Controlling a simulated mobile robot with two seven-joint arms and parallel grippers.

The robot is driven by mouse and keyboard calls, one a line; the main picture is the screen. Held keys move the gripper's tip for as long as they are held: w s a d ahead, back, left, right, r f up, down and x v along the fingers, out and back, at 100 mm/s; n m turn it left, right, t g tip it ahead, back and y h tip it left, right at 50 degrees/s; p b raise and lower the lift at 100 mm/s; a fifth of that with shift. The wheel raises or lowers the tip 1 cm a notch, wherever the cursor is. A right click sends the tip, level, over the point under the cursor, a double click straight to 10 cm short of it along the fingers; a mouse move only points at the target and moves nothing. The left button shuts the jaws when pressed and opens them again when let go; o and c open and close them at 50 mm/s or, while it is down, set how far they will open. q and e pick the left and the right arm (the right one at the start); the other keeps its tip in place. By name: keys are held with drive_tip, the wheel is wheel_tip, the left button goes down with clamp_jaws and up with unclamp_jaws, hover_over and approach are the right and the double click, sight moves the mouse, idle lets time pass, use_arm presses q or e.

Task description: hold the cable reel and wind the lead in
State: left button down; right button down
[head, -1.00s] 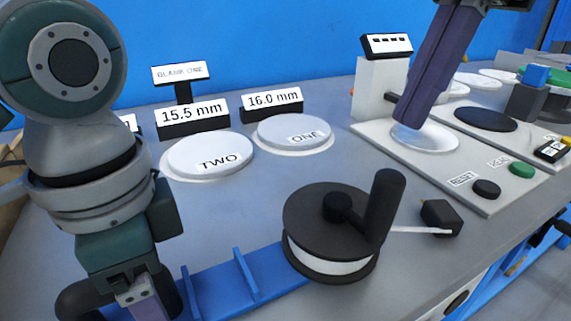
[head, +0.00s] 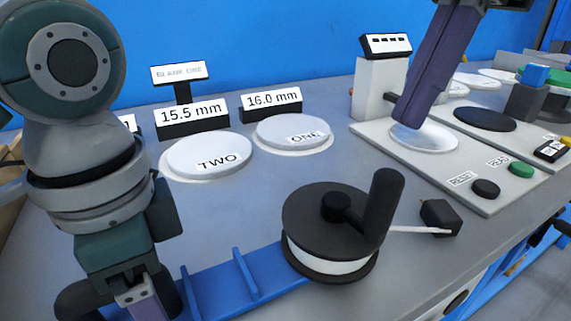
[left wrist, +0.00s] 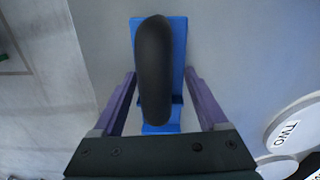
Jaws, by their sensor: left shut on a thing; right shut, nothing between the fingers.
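The cable reel (head: 325,218) is a black drum with white lead wound inside, at the front middle of the bench. Its upright black crank knob (head: 384,205) stands at the right side. A short white lead (head: 408,229) runs from the drum to a small black plug block (head: 440,217). My right gripper (head: 408,118) is shut and empty, above a pale disc, away from the reel.
White discs marked TWO (head: 209,155) and ONE (head: 294,133) lie behind the reel, with size signs behind them. A light plate (head: 392,141) at right carries a black RESET button (head: 486,189) and a green button (head: 521,170). Bare grey bench lies between.

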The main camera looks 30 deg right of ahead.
wheel_tip(320, 180, down, 6)
drive_tip(key=shift+f, duration=0.15)
idle(0.8)
wheel_tip(320, 180, up, 9)
drive_tip(key=s+a, duration=0.1)
drive_tip(key=shift+s, duration=0.2)
idle(1.1)
drive_tip(key=shift+a, duration=0.1)
use_arm(q)
unclamp_jaws()
